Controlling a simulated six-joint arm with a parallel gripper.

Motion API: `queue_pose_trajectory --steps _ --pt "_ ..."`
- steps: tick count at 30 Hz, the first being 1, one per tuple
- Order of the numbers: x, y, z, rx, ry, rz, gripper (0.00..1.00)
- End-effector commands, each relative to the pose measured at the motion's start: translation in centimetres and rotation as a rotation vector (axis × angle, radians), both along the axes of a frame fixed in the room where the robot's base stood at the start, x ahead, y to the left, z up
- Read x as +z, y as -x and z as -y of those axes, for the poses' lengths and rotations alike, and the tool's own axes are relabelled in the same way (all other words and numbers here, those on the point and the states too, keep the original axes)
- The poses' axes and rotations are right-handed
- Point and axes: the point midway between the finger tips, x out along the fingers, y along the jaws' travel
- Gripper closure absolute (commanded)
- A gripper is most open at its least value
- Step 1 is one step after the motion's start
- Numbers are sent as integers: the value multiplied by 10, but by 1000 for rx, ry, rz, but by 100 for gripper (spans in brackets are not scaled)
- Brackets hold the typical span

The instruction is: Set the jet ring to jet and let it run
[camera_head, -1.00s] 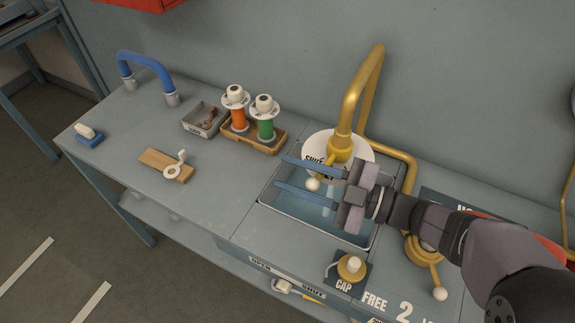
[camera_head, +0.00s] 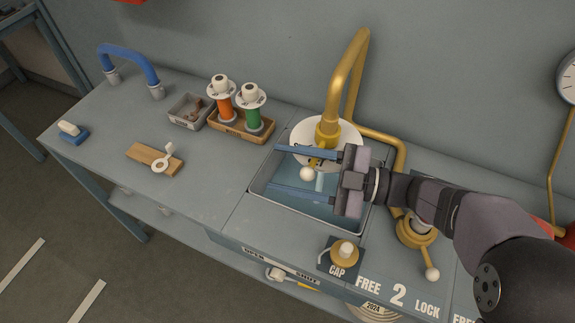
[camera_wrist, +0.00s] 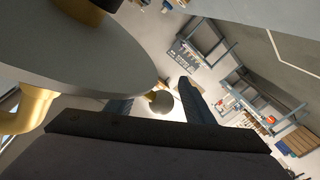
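A white disc (camera_head: 351,136) with partly hidden black lettering sits around the gold spout (camera_head: 345,85) over the sink. A short lever with a pale round knob (camera_head: 306,174) sticks out from under its front. My gripper (camera_head: 274,168) is open, its two blue fingers pointing left over the sink. The knob lies between the fingers, with gaps visible on both sides. In the wrist view the disc (camera_wrist: 85,50) fills the upper left, and the knob (camera_wrist: 160,103) shows between the spread fingers. The disc hides part of one finger. No water stream is visible from the spout.
The sink (camera_head: 256,190) lies below my gripper. A gold cap (camera_head: 344,250) stands in front of it and a gold valve with a lever (camera_head: 418,235) to the right. Orange (camera_head: 223,106) and green (camera_head: 252,115) bottles stand on a wooden tray at left. The left counter has free room.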

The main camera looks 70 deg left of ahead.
Motion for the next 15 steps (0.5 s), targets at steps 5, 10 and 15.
queue_pose_trajectory --steps 5,10,15 --pt "1 -1 -1 -3 -2 2 51" --pt "4 0 -1 -1 -7 2 51" --pt "17 0 -1 -1 -9 4 51"
